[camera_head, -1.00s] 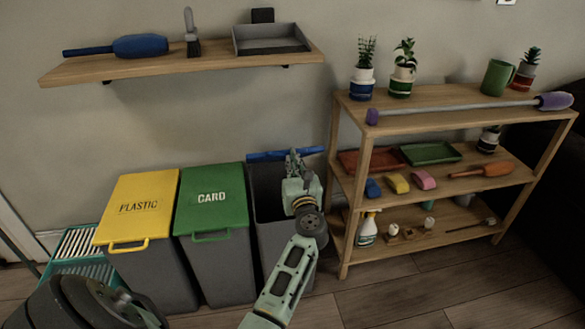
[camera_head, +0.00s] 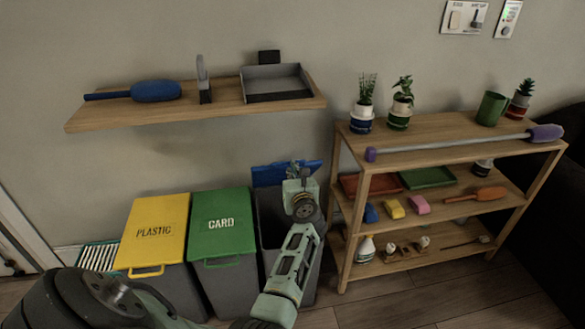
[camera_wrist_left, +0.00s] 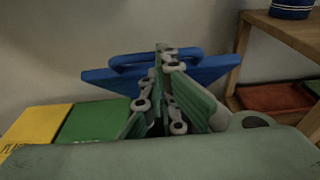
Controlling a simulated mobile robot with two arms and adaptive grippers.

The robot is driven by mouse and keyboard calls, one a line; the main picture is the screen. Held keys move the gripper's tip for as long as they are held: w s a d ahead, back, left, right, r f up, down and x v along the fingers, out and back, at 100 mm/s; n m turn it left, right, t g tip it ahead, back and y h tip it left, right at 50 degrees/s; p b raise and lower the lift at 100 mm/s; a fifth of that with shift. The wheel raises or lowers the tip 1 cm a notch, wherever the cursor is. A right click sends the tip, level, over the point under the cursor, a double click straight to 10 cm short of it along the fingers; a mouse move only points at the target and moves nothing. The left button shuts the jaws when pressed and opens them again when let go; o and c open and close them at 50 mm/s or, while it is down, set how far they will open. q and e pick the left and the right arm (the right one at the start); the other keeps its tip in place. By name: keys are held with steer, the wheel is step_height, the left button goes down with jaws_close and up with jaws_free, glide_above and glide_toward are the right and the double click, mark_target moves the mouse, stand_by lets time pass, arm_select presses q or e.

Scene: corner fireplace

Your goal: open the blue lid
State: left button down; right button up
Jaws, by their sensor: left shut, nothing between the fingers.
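The blue lid (camera_head: 268,176) belongs to the grey bin (camera_head: 270,218) at the right end of the bin row. It stands raised at the back of that bin, near the wall, and the bin's dark opening shows. In the left wrist view the lid (camera_wrist_left: 215,72) is behind my fingers, with its blue handle on its upper edge. My left gripper (camera_head: 297,167) is shut and empty, above the bin opening and in front of the lid. I cannot tell whether the fingertips (camera_wrist_left: 163,72) touch the lid. My right gripper is not in view.
A yellow PLASTIC lid (camera_head: 157,232) and a green CARD lid (camera_head: 221,222) are closed to the left. A wooden rack (camera_head: 430,135) with plants and tools stands close on the right. A wall shelf (camera_head: 215,108) hangs above the bins.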

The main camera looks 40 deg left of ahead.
arm_select(q)
steer(key=shift+w+a+r+p, duration=0.4)
steer(key=shift+w+a+r, duration=0.35)
steer(key=shift+r, duration=0.2)
steer(key=shift+w+a+r+p, duration=0.4)
steer(key=shift+w+a+r, duration=0.25)
steer(key=shift+r, duration=0.25)
steer(key=shift+w+a+r, duration=1.25)
steer(key=shift+a, duration=0.15)
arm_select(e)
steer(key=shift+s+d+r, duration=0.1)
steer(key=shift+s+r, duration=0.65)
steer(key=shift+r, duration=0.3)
